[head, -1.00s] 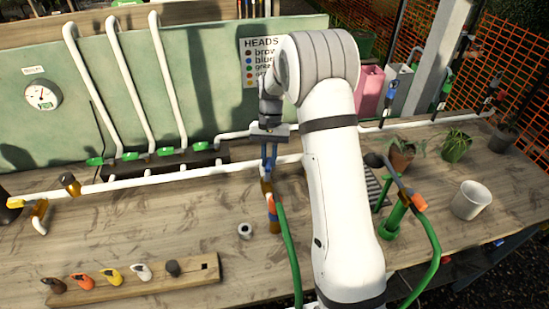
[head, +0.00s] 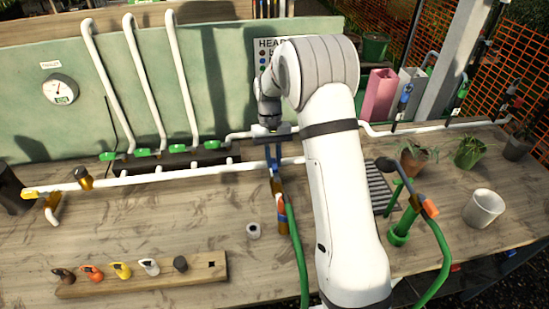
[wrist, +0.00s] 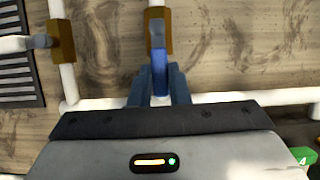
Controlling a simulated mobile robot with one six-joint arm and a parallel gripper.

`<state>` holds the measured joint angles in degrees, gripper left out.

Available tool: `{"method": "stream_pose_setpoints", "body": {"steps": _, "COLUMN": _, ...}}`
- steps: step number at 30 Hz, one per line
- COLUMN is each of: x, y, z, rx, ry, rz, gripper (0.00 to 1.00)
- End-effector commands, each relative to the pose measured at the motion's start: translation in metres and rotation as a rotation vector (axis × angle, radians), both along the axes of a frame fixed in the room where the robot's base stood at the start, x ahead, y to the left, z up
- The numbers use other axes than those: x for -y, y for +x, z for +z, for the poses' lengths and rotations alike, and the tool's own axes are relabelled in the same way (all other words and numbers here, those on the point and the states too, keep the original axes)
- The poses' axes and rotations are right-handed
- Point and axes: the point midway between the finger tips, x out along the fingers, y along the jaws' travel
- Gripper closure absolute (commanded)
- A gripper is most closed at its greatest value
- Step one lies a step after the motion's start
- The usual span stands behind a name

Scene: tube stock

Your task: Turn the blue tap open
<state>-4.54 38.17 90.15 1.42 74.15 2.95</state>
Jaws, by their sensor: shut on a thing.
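The blue tap has a brass body (wrist: 158,30) and a blue lever (wrist: 159,72), which I see almost edge-on in the wrist view. The lever lies roughly in line with its branch pipe. My gripper (wrist: 159,92) is shut on the lever, with one blue-grey finger on each side. In the head view my gripper (head: 274,155) reaches down to the tap beside the white pipe. The brass part (head: 277,186) shows just below the fingers, with an orange connector and a green hose (head: 296,250) running toward the front. The fingers hide most of the lever there.
Another brass tap (wrist: 62,38) with a greyish lever stands beside the drain grate (wrist: 18,55). White pipe (head: 150,180) crosses the bench. A wooden rack (head: 130,284) holds several coloured heads at front left. A white pot (head: 484,208) stands right. A small white ring (head: 253,230) lies nearby.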

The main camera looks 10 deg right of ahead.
Motion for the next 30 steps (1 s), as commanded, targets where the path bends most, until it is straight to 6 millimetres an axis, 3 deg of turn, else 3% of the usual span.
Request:
{"method": "stream_pose_setpoints", "body": {"steps": 4, "x": -0.001, "y": 0.000, "z": 0.001, "rx": 0.002, "ry": 0.001, "rz": 0.002, "gripper": 1.00}}
{"method": "stream_pose_setpoints", "body": {"steps": 5, "x": -0.001, "y": 0.000, "z": 0.001, "rx": 0.002, "ry": 0.001, "rz": 0.002, "gripper": 0.82}}
{"method": "stream_pose_setpoints", "body": {"steps": 12, "x": 0.000, "y": 0.000, "z": 0.000, "rx": 0.001, "ry": 0.001, "rz": 0.000, "gripper": 0.62}}
{"method": "stream_pose_setpoints", "body": {"steps": 22, "x": 0.000, "y": 0.003, "z": 0.006, "rx": 0.002, "ry": 0.001, "rz": -0.001, "gripper": 0.62}}
{"method": "stream_pose_setpoints", "body": {"steps": 30, "x": 0.000, "y": 0.021, "z": 0.047, "rx": 0.005, "ry": 0.001, "rz": -0.001, "gripper": 0.62}}
